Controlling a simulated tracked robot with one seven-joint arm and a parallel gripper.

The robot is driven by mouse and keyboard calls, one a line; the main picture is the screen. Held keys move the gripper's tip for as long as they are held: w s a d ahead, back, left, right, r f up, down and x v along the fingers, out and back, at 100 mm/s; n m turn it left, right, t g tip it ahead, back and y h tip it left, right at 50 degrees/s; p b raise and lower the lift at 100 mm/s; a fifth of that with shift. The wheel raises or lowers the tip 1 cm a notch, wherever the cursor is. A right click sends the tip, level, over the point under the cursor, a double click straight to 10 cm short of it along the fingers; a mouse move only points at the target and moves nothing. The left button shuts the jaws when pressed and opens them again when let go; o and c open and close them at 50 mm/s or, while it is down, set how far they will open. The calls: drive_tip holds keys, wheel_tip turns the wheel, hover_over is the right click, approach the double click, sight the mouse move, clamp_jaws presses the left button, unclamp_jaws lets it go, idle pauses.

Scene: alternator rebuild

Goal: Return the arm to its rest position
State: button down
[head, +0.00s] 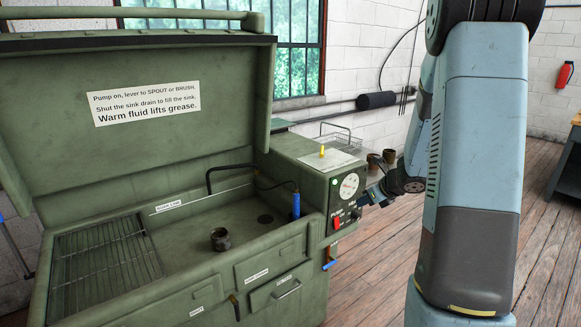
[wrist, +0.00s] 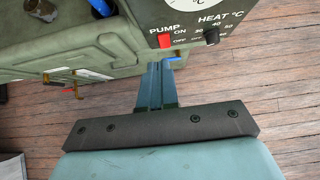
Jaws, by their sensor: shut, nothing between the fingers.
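My arm (head: 475,150) rises large on the right of the head view. My gripper (head: 367,197) reaches from behind it to the front of the control box of the green parts washer (head: 190,295). In the wrist view my gripper (wrist: 158,68) has its blue fingers together, with nothing between them. The fingertips are close below the red pump switch (wrist: 165,41) and the black heat knob (wrist: 211,37). I cannot tell whether they touch the box. A blue-handled lever (wrist: 172,59) shows just beside the tips.
The washer's lid (head: 140,120) stands open. A dark cylindrical part (head: 220,239) and a blue-handled brush (head: 296,204) are in the sink. A wire basket (head: 340,140) and brown cylindrical parts (head: 375,163) are behind the control box. Wooden floor (head: 365,275) is clear in front.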

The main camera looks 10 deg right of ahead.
drive_tip(key=s+a+r+n+g+y, duration=0.1)
drive_tip(key=s+a+r+n+g, duration=0.1)
drive_tip(key=s+a+r+n, duration=1.15)
drive_tip(key=s+r+n+h, duration=0.2)
drive_tip(key=s+r+n, duration=0.2)
drive_tip(key=s+n, duration=0.4)
drive_tip(key=s+r+n+h, duration=0.3)
drive_tip(key=s+r+n, duration=0.1)
drive_tip(key=s+n, duration=0.5)
drive_tip(key=shift+s+a+r, duration=0.2)
drive_tip(key=shift+s+a, duration=0.05)
drive_tip(key=shift+s, duration=0.2)
